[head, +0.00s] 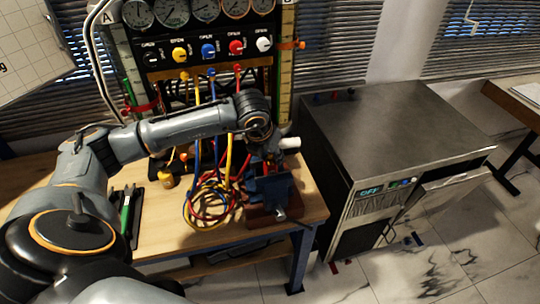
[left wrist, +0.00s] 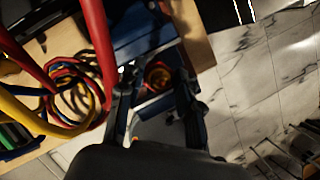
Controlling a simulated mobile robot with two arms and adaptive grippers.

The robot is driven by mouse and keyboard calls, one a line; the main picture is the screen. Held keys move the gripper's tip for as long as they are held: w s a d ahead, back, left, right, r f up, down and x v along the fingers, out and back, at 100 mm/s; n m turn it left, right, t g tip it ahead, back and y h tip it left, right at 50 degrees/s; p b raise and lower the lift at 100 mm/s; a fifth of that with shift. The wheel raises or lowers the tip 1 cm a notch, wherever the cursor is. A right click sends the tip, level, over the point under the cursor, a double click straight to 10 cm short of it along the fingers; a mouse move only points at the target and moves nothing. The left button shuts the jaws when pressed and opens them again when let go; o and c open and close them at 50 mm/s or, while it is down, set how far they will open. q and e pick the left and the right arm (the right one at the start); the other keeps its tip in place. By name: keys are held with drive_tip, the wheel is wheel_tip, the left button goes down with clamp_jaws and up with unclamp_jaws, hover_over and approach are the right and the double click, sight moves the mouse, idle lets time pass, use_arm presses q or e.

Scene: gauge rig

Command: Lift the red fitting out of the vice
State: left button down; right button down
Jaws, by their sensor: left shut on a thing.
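The blue vice (head: 268,188) stands at the right front end of the wooden bench, and its blue body (left wrist: 140,40) also shows in the left wrist view. My left gripper (head: 270,152) is above the vice, pointing down. In the left wrist view its two dark fingers stand on either side of the round red fitting (left wrist: 158,76), and it is shut on the fitting. The fitting is at the vice; I cannot tell whether it still sits between the vice jaws. In the head view the gripper and arm mostly hide it. My right gripper is not in view.
Coiled red, yellow and blue hoses (head: 210,203) lie left of the vice and rise to the gauge panel (head: 207,48). A red and a yellow hose pass close to the gripper in the left wrist view. A metal cabinet (head: 390,125) stands to the right.

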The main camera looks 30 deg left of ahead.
use_arm(q)
drive_tip(key=shift+r+p, duration=1.7)
drive_tip(key=shift+r, duration=2.05)
